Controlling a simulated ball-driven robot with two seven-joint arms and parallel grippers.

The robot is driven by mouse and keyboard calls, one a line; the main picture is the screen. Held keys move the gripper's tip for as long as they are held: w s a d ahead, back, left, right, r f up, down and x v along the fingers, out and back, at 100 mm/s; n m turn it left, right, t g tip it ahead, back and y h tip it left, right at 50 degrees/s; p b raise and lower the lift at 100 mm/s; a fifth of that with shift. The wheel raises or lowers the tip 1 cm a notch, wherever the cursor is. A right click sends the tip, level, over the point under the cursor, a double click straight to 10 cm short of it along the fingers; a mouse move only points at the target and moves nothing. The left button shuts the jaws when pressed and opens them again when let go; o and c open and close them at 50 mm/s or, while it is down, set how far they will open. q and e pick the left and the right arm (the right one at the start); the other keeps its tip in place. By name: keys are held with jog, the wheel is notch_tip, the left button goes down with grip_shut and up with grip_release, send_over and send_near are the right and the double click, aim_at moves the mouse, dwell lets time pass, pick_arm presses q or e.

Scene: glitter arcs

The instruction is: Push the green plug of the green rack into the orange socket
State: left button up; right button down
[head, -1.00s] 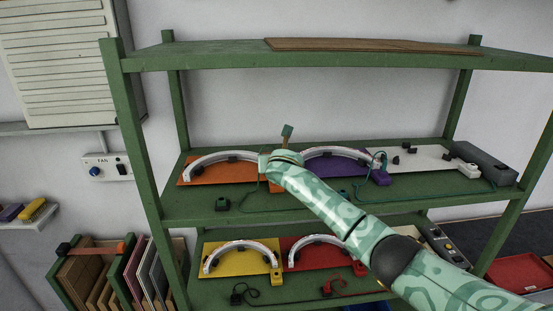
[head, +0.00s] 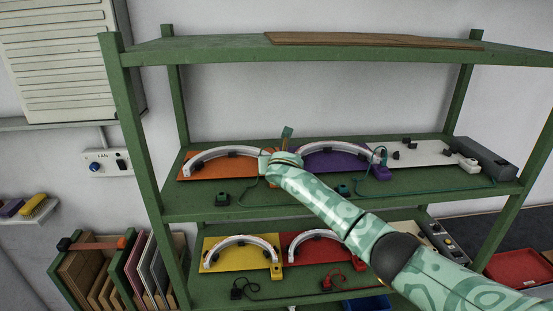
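The green rack (head: 135,130) stands against the wall. On its middle shelf, an orange board (head: 236,174) carries a white arc. A dark green plug (head: 222,198) lies on the shelf in front of this board, with a thin green cord running right. Another dark green plug (head: 342,190) lies in front of the purple board. The orange socket, at the orange board's right end, is mostly hidden by my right arm. My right gripper (head: 267,163) is over that end; its fingers are too hidden to tell whether they hold anything. My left gripper is out of view.
A purple board (head: 325,168) with a purple socket (head: 381,173) and a white board (head: 415,157) lie right. Yellow (head: 240,261) and red (head: 306,257) boards are on the lower shelf. The top shelf's front edge (head: 330,58) overhangs.

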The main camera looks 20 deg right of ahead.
dwell(0.5)
jog(key=shift+f+p, duration=0.15)
jog(key=shift+p, duration=0.25)
jog(key=shift+f, duration=0.75)
dwell(1.4)
jog(key=c, duration=1.4)
grip_release()
jog(key=shift+o, duration=0.2)
jog(key=shift+r, duration=0.1)
jog(key=shift+r, duration=3.7)
